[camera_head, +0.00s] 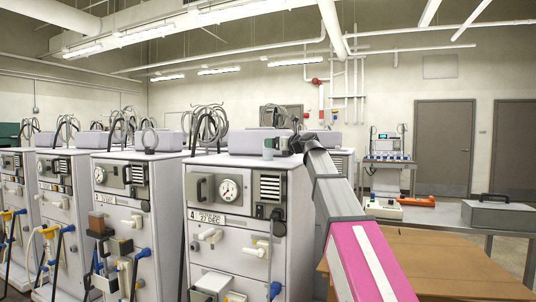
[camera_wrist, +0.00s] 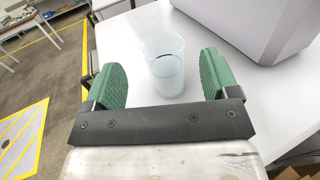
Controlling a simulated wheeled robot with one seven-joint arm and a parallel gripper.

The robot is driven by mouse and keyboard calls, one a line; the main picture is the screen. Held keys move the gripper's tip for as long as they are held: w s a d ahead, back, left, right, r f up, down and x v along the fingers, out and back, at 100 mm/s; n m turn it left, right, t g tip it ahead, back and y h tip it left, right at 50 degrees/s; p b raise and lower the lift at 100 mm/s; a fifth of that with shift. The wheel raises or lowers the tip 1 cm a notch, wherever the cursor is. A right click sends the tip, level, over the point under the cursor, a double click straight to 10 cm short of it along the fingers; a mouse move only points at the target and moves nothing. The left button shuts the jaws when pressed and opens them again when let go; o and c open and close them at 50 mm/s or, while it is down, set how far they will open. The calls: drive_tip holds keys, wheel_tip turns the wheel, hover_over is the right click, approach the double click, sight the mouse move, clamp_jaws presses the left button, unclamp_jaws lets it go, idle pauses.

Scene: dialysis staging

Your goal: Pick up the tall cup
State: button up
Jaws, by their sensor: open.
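A clear, pale-blue tall cup (camera_wrist: 165,67) stands upright on a white surface (camera_wrist: 125,38) in the wrist view. My gripper (camera_wrist: 163,78) is open, with its two green pads on either side of the cup. Gaps show between the cup and both pads, and the cup's base is near the dark gripper bar. In the head view the cup (camera_head: 268,149) looks small and pale, on top of the machine labelled 27 DEC (camera_head: 235,225). My gripper (camera_head: 284,146) is beside it there, small and partly hidden by my arm.
A grey box (camera_wrist: 265,25) stands on the same top, close beyond the right pad. The top's left edge drops to a floor with yellow lines (camera_wrist: 40,90). More machines (camera_head: 125,172) with coiled hoses stand at left. A table holds a grey case (camera_head: 497,215) at right.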

drive_tip(key=x, duration=0.5)
drive_tip(key=shift+w+f, duration=0.1)
drive_tip(key=shift+w, duration=0.1)
drive_tip(key=c, duration=1)
